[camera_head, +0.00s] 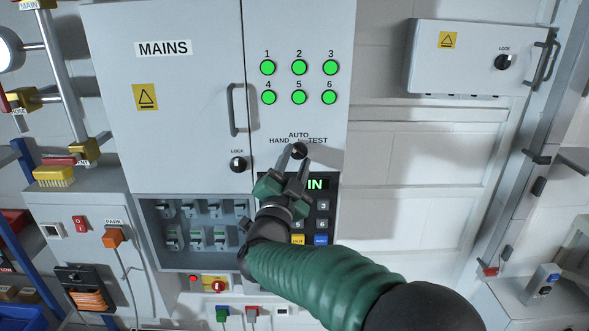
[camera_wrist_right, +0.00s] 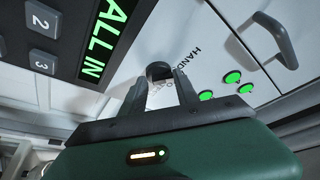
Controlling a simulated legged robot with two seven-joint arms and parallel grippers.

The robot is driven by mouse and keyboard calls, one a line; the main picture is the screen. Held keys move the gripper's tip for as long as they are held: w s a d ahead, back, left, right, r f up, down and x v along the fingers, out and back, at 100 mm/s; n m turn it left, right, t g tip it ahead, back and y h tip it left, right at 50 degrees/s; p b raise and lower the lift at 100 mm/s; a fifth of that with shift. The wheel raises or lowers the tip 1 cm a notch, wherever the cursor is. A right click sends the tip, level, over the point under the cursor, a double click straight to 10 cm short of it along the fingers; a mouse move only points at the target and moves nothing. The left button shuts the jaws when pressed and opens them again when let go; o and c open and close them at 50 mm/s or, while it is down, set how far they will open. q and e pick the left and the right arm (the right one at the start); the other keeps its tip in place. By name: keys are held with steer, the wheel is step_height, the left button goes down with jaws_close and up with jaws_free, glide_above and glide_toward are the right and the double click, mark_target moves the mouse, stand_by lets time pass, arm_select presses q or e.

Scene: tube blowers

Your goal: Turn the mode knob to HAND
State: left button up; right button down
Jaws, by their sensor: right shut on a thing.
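The black mode knob (camera_head: 299,151) sits on the grey panel under the labels HAND, AUTO and TEST (camera_head: 299,137). My right gripper (camera_head: 294,160) reaches up to it from below, and its two fingers are closed around the knob. In the right wrist view the knob (camera_wrist_right: 158,71) shows between the fingertips (camera_wrist_right: 165,82), with the word HAND (camera_wrist_right: 187,64) beside it. The fingers hide the knob's pointer, so I cannot tell its setting. My left gripper is not in view.
Six green lit buttons (camera_head: 299,82) are above the knob. A keypad with a green display (camera_head: 318,184) lies just below it, partly behind my right gripper. A cabinet handle (camera_head: 234,109) and a LOCK knob (camera_head: 238,164) are to the left. A smaller box (camera_head: 465,60) hangs at the right.

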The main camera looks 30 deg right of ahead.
steer(key=shift+r+n+t, duration=0.3)
steer(key=shift+r, duration=0.2)
steer(key=c, duration=1.1)
jaws_free()
steer(key=shift+a+f, duration=0.15)
steer(key=shift+f, duration=0.05)
steer(key=shift+f, duration=0.1)
steer(key=shift+s+a+f+b, duration=0.2)
steer(key=shift+a+b, duration=0.05)
steer(key=shift+b, duration=0.15)
steer(key=b+v, duration=0.3)
steer(key=v, duration=0.5)
steer(key=b+v, duration=0.3)
steer(key=v, duration=0.5)
steer(key=shift+a+r, duration=0.1)
steer(key=shift+r, duration=0.1)
